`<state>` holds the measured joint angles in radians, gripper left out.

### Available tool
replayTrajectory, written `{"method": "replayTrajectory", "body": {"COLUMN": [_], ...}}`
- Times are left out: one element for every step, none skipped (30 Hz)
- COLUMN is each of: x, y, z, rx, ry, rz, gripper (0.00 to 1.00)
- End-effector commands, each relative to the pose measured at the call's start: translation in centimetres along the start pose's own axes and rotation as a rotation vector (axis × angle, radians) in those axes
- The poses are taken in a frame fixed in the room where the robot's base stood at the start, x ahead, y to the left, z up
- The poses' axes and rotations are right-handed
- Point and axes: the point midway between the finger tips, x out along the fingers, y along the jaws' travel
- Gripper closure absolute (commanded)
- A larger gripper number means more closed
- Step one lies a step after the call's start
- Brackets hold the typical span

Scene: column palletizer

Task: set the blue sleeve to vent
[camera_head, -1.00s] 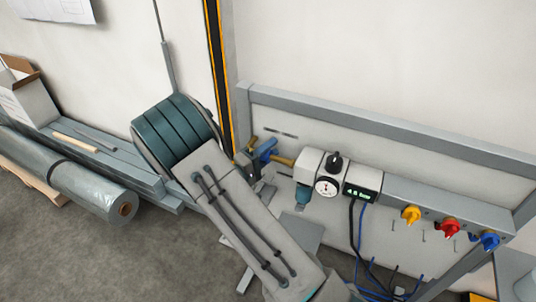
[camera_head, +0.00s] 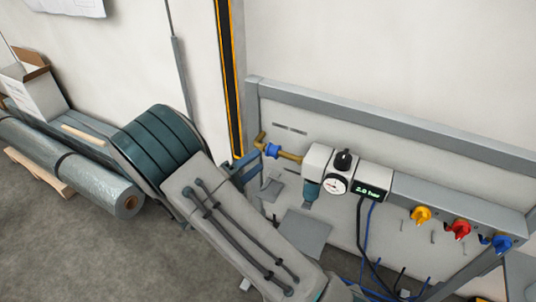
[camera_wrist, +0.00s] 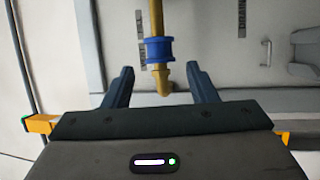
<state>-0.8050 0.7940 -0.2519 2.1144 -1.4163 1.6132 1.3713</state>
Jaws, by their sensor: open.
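The blue sleeve (camera_head: 272,151) sits on a brass pipe (camera_head: 290,156) at the left of the panel, close to the pipe's elbow. In the wrist view the sleeve (camera_wrist: 159,50) is upper centre, with the brass elbow below it. My gripper (camera_wrist: 159,70) is open and empty. Its two fingers stand left and right of the pipe, apart from it, with the sleeve just beyond their tips. In the head view my gripper (camera_head: 246,171) is below and left of the sleeve.
Right of the pipe are a white unit with a round gauge (camera_head: 336,184) and a green display (camera_head: 371,193) that seems to read 2.0 bar. Yellow (camera_head: 421,215), red (camera_head: 459,229) and blue (camera_head: 497,243) knobs follow. Blue and black hoses hang below.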

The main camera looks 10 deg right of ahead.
Motion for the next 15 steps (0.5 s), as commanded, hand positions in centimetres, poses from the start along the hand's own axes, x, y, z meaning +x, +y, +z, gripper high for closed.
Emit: {"method": "replayTrajectory", "body": {"x": [-1.2, -1.8, -2.5, -3.0, -3.5, -4.0, -4.3, -4.5, -4.8, -5.0, -5.2, -5.3, -5.3, -5.4, -5.4], "y": [-0.2, -0.1, -0.1, -0.1, -0.1, -0.1, -0.1, -0.1, -0.1, 0.0, 0.0, 0.0, 0.0, 0.0, 0.0], "z": [-0.1, -0.1, -0.1, -0.1, -0.1, -0.1, -0.1, -0.1, -0.1, -0.1, -0.1, -0.1, -0.1, -0.1, -0.1], "rx": [0.002, 0.002, 0.002, 0.002, 0.002, 0.002, 0.002, 0.001, 0.001, 0.001, 0.001, 0.001, 0.001, 0.001, 0.000], "ry": [0.005, 0.005, 0.005, 0.004, 0.004, 0.005, 0.003, 0.002, 0.002, 0.002, 0.002, 0.002, 0.002, 0.002, 0.002], "rz": [-0.001, -0.001, -0.001, -0.001, -0.001, -0.001, -0.001, -0.001, 0.000, 0.000, 0.000, 0.000, 0.000, 0.000, 0.000], "gripper": [0.48, 0.48, 0.48, 0.48, 0.48, 0.48, 0.48, 0.48, 0.48, 0.48, 0.48, 0.48, 0.48, 0.48, 0.48]}}
